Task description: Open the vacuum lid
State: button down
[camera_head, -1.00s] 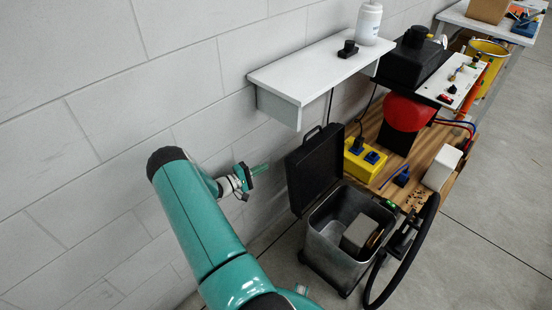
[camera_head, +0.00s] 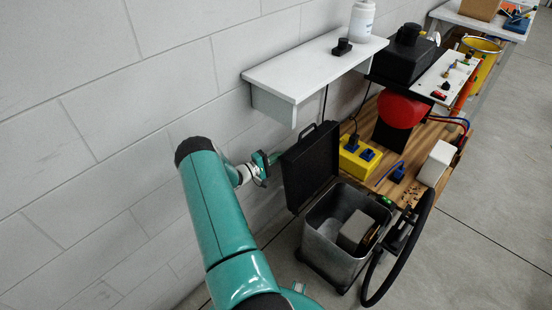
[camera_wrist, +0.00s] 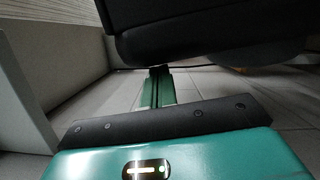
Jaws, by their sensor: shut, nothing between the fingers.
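The vacuum is a grey metal bin (camera_head: 343,258) on the floor with its black lid (camera_head: 311,168) swung up, standing steeply on the bin's left side, a handle on its top edge. The bin's inside shows, with a light box-shaped part in it. My gripper (camera_head: 272,158) is beside the lid's left edge, near its upper half, fingers shut with nothing between them. I cannot tell whether it touches the lid. In the wrist view the shut green fingers (camera_wrist: 158,92) point away under a large dark shape (camera_wrist: 210,30), likely the lid.
A black hose (camera_head: 400,262) curves at the bin's right. A white wall shelf (camera_head: 315,70) hangs above the lid. A wooden bench (camera_head: 410,160) with a yellow socket box (camera_head: 358,160) is behind. The block wall (camera_head: 110,130) is close on the left; open floor lies right.

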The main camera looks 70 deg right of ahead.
jog(key=s+a+r+m, duration=0.1)
jog(key=s+a, duration=0.1)
jog(key=s, duration=0.3)
jog(key=s+a+r+m, duration=0.1)
jog(key=s+a+r, duration=0.1)
jog(key=s, duration=0.3)
jog(key=shift+a+r+m, duration=0.15)
jog(key=shift+r+m, duration=0.1)
jog(key=shift+m, duration=0.15)
jog(key=shift+w, duration=0.15)
